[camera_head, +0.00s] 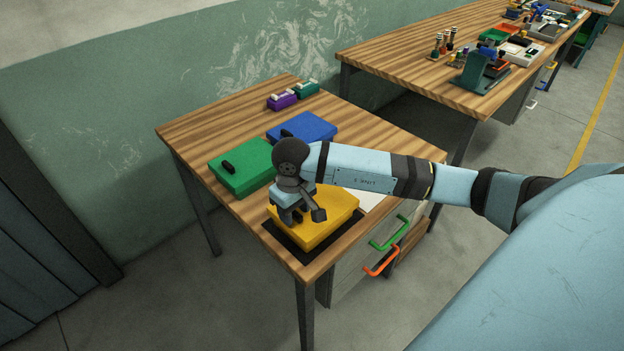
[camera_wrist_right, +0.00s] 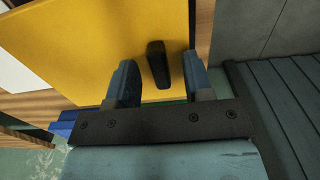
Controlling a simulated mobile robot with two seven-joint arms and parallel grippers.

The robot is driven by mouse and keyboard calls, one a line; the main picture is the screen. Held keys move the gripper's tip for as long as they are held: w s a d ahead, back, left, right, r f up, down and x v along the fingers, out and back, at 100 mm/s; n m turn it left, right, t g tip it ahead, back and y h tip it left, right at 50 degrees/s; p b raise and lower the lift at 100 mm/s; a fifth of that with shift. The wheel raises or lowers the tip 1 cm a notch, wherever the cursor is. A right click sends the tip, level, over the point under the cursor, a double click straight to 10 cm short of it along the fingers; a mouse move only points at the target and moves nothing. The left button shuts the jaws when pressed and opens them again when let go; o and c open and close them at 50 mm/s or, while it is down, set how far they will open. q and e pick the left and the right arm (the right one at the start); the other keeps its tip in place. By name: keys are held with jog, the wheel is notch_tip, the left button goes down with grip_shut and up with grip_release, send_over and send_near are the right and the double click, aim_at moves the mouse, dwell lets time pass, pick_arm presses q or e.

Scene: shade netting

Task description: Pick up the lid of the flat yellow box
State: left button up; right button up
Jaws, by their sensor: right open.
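The flat yellow box (camera_head: 327,220) sits on a black mat (camera_head: 304,247) near the front corner of the wooden table. Its yellow lid (camera_wrist_right: 100,35) fills much of the right wrist view, with a black handle (camera_wrist_right: 158,64) on it. My right gripper (camera_head: 305,218) is over the lid and hides the handle in the head view. In the right wrist view its two fingers (camera_wrist_right: 158,82) are open, one on each side of the handle, with a gap to each. I cannot tell how far the fingertips are above the lid. My left gripper is not in view.
A green box (camera_head: 242,168) and a blue box (camera_head: 308,128) with lids stand behind the yellow one. Small purple (camera_head: 283,100) and teal (camera_head: 307,89) boxes are at the back. Drawers with green (camera_head: 389,233) and orange (camera_head: 381,264) handles are below. A white sheet lies right of the yellow box.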

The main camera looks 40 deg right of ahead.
grip_shut()
jog(key=shift+r, duration=0.1)
